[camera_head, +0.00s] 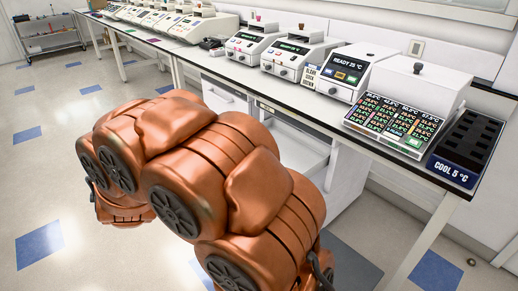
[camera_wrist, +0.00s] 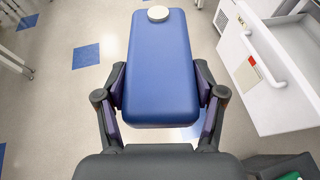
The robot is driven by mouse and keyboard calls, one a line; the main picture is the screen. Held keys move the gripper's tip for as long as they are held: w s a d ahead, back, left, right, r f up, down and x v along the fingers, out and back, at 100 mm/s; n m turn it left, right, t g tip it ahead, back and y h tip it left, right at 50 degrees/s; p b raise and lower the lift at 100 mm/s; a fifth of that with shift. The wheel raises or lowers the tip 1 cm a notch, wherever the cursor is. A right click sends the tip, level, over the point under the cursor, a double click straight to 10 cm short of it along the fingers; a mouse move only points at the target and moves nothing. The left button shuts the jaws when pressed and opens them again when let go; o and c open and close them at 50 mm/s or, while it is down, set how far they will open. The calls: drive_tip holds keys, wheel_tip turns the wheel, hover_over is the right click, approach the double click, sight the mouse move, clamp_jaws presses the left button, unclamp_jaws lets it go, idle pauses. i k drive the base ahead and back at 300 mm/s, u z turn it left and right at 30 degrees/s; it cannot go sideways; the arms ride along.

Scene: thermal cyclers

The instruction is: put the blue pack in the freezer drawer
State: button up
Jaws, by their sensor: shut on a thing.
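The blue pack (camera_wrist: 160,70) is a blue block with a round white cap at its far end. It fills the middle of the wrist view. My gripper (camera_wrist: 161,100) is shut on its two sides near the close end and holds it above the floor. The freezer drawer (camera_wrist: 270,70) is white with a bar handle and stands at the right of the wrist view, apart from the pack. In the head view a white open drawer (camera_head: 302,150) shows under the bench, partly behind my arm. The pack and gripper fingers are hidden in the head view.
A long bench (camera_head: 345,150) carries several thermal cyclers and a black cooling block (camera_head: 466,145) at its right end. A metal cart (camera_head: 48,38) stands far left. A green object (camera_wrist: 285,168) shows at the wrist view's lower right. The floor at left is clear.

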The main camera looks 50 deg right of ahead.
sight(283, 161)
drive_tip(key=i, duration=2.1)
drive_tip(key=z, duration=3.05)
drive_tip(key=i, duration=0.8)
drive_tip(key=u, duration=2.7)
